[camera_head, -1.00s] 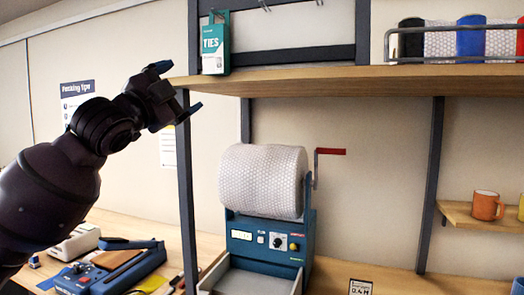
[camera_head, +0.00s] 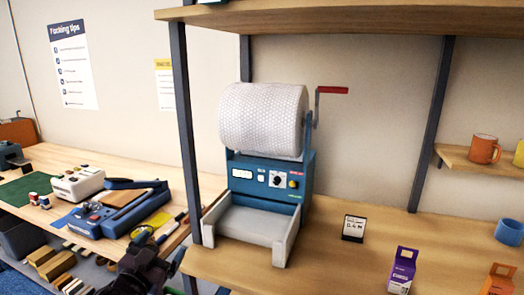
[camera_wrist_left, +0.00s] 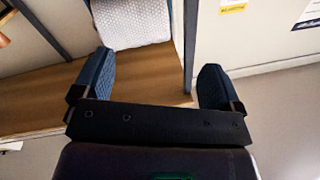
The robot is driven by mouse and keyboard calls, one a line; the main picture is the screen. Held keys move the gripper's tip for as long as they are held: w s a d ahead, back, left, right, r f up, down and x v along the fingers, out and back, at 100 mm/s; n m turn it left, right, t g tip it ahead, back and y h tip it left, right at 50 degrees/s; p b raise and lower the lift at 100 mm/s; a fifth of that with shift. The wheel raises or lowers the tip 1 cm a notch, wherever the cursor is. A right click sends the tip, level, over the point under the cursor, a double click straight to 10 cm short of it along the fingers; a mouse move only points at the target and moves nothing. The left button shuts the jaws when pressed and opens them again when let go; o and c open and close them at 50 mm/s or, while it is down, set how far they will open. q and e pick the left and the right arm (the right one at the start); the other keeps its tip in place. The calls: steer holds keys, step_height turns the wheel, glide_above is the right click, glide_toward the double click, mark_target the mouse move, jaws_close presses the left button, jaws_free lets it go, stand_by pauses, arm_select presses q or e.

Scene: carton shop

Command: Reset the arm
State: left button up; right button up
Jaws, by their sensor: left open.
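My left gripper (camera_head: 152,262) is low at the bottom of the head view, in front of the bench edge and left of the bubble-wrap dispenser. It is partly cut off by the frame. In the left wrist view the two blue fingers of the left gripper (camera_wrist_left: 152,82) are spread wide with nothing between them. The bubble-wrap roll (camera_wrist_left: 135,22) and a wooden bench top (camera_wrist_left: 145,80) lie beyond them. My right gripper is in neither view.
The blue dispenser (camera_head: 262,178) carries a bubble-wrap roll (camera_head: 262,120) with a red-handled crank. A shelf post (camera_head: 184,135) stands just left of it. A blue sealer (camera_head: 125,208) is on the left bench. A purple carton (camera_head: 402,270) and an orange mug (camera_head: 484,149) are at right.

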arm_select(q)
steer(key=s+a+f+n+g+y, duration=0.2)
steer(key=s+f+g, duration=0.1)
steer(key=s+f, duration=1)
steer(key=s+a+f+n+g+y, duration=0.2)
steer(key=s+f+n+g, duration=0.1)
steer(key=s+f, duration=1)
steer(key=shift+s+a+f+g, duration=0.15)
steer(key=shift+s+f+g, duration=0.15)
steer(key=shift+f, duration=0.15)
